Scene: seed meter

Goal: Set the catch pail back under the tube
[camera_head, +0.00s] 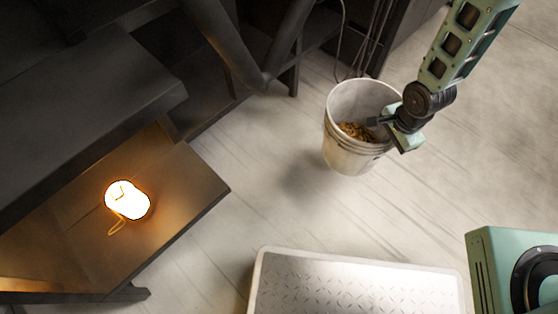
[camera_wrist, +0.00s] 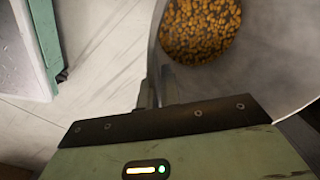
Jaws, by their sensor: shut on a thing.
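The catch pail (camera_head: 350,160) is a pale, worn bucket with brown-gold seeds (camera_head: 356,131) in its bottom. In the head view it is right of centre, upright or nearly so. A soft shadow on the floor to its lower left suggests it is held off the floor. My gripper (camera_head: 378,121) is shut on the right side of its rim. In the wrist view my gripper (camera_wrist: 158,88) pinches the wall of the pail (camera_wrist: 262,62), seeds inside. A dark tube (camera_head: 228,48) slants down at the upper left, apart from the pail; I cannot tell whether it is the seed tube.
A wooden shelf (camera_head: 200,185) with a glowing lamp (camera_head: 128,200) stands at the left, below dark machine parts (camera_head: 90,90). A pale treaded platform (camera_head: 350,285) lies at the bottom. Thin cables (camera_head: 370,45) hang behind the pail. Floor (camera_head: 235,150) between shelf and pail is clear.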

